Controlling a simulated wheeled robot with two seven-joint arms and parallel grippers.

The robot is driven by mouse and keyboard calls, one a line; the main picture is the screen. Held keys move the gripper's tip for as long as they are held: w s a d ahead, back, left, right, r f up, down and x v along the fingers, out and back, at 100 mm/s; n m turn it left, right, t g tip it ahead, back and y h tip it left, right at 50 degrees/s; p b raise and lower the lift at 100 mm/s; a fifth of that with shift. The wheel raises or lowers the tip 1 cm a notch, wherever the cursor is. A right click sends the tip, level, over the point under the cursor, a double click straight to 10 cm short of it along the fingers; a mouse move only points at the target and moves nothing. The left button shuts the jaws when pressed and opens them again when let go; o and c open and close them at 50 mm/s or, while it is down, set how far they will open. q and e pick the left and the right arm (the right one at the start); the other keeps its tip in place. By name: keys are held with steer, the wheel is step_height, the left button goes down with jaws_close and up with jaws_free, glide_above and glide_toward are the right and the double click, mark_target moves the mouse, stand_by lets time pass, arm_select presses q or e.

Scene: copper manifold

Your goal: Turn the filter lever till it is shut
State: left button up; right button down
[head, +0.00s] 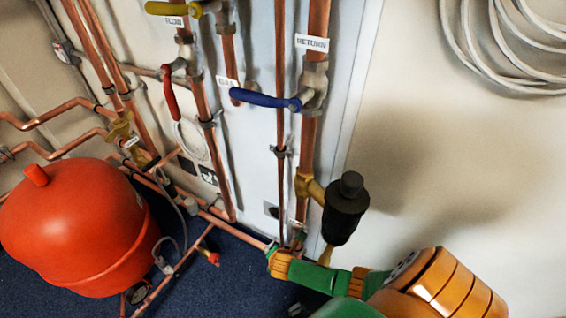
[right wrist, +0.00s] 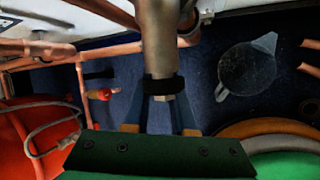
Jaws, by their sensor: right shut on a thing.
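The black filter (head: 345,208) hangs beside the right copper pipe on a brass branch (head: 308,186). My right arm comes in from the lower right. My right gripper (head: 292,246) is low at that pipe, below and left of the filter. In the right wrist view, its two fingers (right wrist: 170,118) stand on either side of a grey piece with a black band (right wrist: 163,86). The gripper is shut on this piece, which I take to be the filter lever. The lever's angle is hard to tell, as the gripper and arm hide much of it. My left gripper is out of view.
A blue lever (head: 264,98) lies crosswise under the RETURN tag. A red lever (head: 171,97) hangs down and a yellow lever (head: 166,8) lies level. A big red tank (head: 80,225) stands at left.

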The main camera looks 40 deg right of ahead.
steer(key=c, duration=0.8)
jaws_free()
steer(key=shift+o, duration=0.2)
steer(key=shift+r, duration=0.3)
steer(key=p+v, duration=0.5)
steer(key=v, duration=0.1)
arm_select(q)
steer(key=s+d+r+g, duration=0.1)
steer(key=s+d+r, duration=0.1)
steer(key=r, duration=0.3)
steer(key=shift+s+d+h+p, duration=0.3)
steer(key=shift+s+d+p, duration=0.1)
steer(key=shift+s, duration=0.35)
arm_select(e)
steer(key=s+a+f, duration=0.1)
steer(key=s+a, duration=0.5)
steer(key=s, duration=0.3)
steer(key=shift+s+f, duration=0.25)
steer(key=shift+s, duration=0.15)
